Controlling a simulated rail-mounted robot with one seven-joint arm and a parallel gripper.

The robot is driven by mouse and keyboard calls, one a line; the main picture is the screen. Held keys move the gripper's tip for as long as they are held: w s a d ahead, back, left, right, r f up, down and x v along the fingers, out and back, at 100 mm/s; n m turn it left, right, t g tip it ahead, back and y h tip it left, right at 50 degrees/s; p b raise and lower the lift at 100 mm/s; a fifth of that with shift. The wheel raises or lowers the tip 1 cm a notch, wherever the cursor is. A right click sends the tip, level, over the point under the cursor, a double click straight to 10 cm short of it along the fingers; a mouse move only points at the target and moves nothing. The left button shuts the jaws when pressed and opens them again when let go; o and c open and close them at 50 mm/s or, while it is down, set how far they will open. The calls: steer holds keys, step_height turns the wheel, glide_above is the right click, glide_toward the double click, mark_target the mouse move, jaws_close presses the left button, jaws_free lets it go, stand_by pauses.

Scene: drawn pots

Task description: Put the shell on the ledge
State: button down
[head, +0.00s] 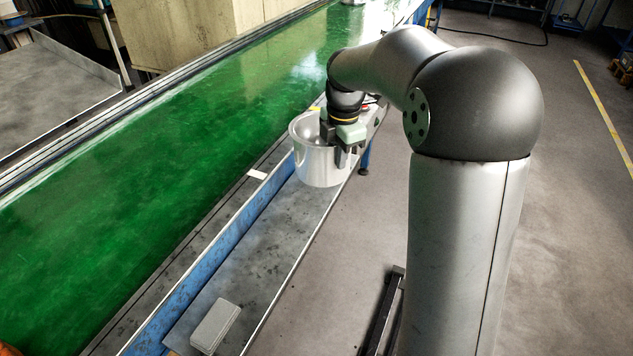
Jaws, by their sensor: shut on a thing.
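The shell (318,165) is a shiny, silver, open-topped metal pot. It is in the middle of the head view, upright or nearly so. My gripper (341,150) is shut on its right-hand wall near the rim. The ledge (262,262) is the long grey metal shelf along the near side of the green conveyor. The shell shows over the far part of the ledge; I cannot tell whether its base touches it. The shell's inside is mostly hidden by its rim and my gripper.
The green conveyor belt (150,165) runs diagonally behind a blue side rail (215,270). A grey box (215,326) lies on the near end of the ledge. Another metal pot (354,2) stands at the belt's far end. The ledge between box and shell is clear.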

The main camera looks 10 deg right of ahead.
steer(key=w, duration=0.1)
steer(key=w+f, duration=0.1)
steer(key=w, duration=0.1)
steer(key=w+p, duration=0.1)
steer(key=shift+w+d+f, duration=0.2)
steer(key=shift+w+f, duration=0.15)
steer(key=w+f, duration=0.1)
steer(key=f, duration=0.1)
steer(key=w+f+p, duration=0.1)
steer(key=w+f, duration=0.3)
steer(key=shift+d+p, duration=0.3)
step_height(320, 180, down, 4)
steer(key=shift+w+r, duration=0.15)
steer(key=shift+r, duration=0.1)
steer(key=c, duration=1.5)
jaws_free()
steer(key=shift+p, duration=0.3)
